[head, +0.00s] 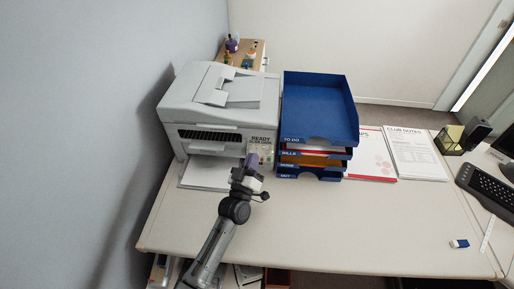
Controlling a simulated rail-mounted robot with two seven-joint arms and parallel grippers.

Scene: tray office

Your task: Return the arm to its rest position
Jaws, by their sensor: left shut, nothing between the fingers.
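My left arm comes in from the bottom of the head view and reaches up over the desk. My left gripper (252,163) is shut and empty. It is in front of the right part of the printer (222,105), near its panel that reads READY, and left of the blue tray stack (318,110). I cannot tell whether it touches the printer. My right gripper is not in view.
The blue stack has labelled levels with papers inside. A white sheet (206,174) lies at the printer's front. Papers (415,155), a keyboard (487,190) and a small blue item (459,243) are at the right. The desk's front middle (340,225) is clear.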

